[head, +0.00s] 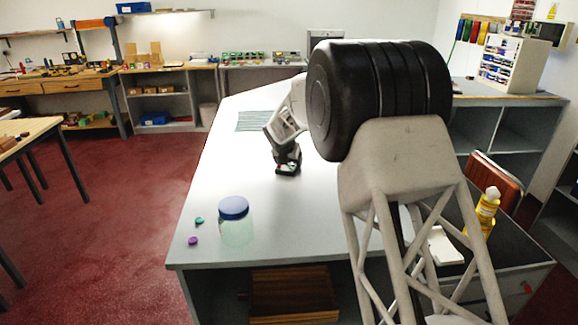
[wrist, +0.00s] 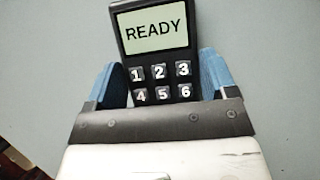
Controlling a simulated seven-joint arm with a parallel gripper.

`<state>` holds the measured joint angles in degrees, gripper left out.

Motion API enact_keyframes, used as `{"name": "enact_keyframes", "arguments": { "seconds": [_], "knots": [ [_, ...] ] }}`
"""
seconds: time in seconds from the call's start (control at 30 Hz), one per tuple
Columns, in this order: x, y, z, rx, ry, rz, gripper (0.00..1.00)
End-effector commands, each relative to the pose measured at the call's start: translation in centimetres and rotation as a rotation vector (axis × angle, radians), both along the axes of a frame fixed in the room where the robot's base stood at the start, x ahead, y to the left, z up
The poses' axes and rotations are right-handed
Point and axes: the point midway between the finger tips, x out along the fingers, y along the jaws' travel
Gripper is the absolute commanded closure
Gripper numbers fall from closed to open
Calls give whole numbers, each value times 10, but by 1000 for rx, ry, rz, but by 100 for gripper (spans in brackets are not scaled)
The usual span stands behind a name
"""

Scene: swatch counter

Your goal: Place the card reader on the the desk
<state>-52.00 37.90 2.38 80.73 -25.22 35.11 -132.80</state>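The card reader (wrist: 155,50) is a black keypad device with a pale screen reading READY and white number keys. In the wrist view it lies between the blue finger pads of my gripper (wrist: 163,85), which meet its two sides. Its lower keys are hidden by the gripper body. In the head view my gripper (head: 288,158) points down over the pale desk (head: 330,210), with the dark reader (head: 287,168) at its fingertips. The reader is at or just above the desk top; I cannot tell whether it touches.
A blue-lidded jar (head: 236,225) stands near the desk's front left, beside a teal cap (head: 199,220) and a purple cap (head: 193,240). A striped mat (head: 255,121) lies beyond the gripper. A yellow bottle (head: 486,210) stands at the right. The desk middle is clear.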

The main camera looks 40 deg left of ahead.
Motion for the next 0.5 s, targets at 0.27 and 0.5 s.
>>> {"name": "enact_keyframes", "arguments": {
  "seconds": [0.27, 0.5],
  "knots": [
    [0, 0, 1, 0, -1, 0, 59],
    [0, 0, 3, 1, -1, 0, 59]
  ]
}}
